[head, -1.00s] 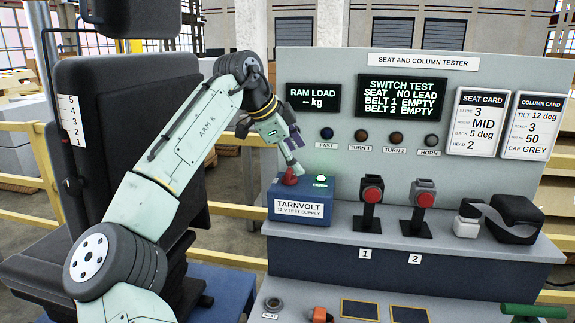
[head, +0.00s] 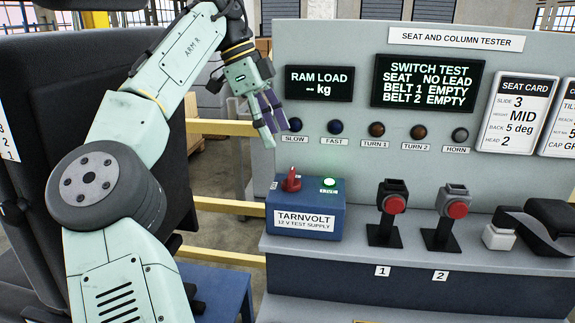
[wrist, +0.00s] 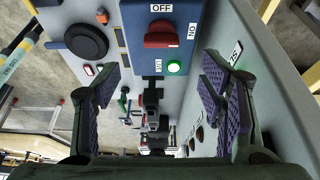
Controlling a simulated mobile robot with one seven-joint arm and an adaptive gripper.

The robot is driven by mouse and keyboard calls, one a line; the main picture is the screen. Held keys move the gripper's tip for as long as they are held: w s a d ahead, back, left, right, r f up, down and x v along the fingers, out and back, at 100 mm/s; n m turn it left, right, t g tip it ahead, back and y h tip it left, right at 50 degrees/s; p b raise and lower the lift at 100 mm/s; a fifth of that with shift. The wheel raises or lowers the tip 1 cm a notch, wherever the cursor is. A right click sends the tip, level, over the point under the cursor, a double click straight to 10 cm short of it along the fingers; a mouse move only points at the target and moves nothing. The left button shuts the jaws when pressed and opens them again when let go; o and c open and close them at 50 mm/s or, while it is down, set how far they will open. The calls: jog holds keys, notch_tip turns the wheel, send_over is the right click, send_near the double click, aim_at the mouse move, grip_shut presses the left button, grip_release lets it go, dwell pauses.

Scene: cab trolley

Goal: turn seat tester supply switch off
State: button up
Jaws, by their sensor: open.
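The Tarnvolt 12 V test supply (head: 306,222) is a blue box at the left end of the tester's ledge. Its red rotary switch (head: 291,180) stands on top, beside a lit green LIVE lamp (head: 329,182). In the wrist view the red switch (wrist: 160,37) lies with its handle toward the ON label (wrist: 192,30); the OFF label (wrist: 161,8) is at another side. The green lamp (wrist: 174,67) glows there too. My gripper (head: 270,122) is open and empty, above the switch and apart from it. Its purple-padded fingers (wrist: 160,85) are spread wide in the wrist view.
The tester panel (head: 350,128) rises close behind the supply, with displays and small lamps. Two red-buttoned holders (head: 386,205) and (head: 449,212) stand to the right on the ledge. A dark seat (head: 40,100) is at the left. Free air lies above the supply.

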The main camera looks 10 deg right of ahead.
aim_at(290, 173)
jog(key=x, duration=0.9)
jog(key=shift+w+f, duration=0.1)
jog(key=shift+c, duration=0.6)
jog(key=c, duration=1)
jog(key=shift+c, duration=0.2)
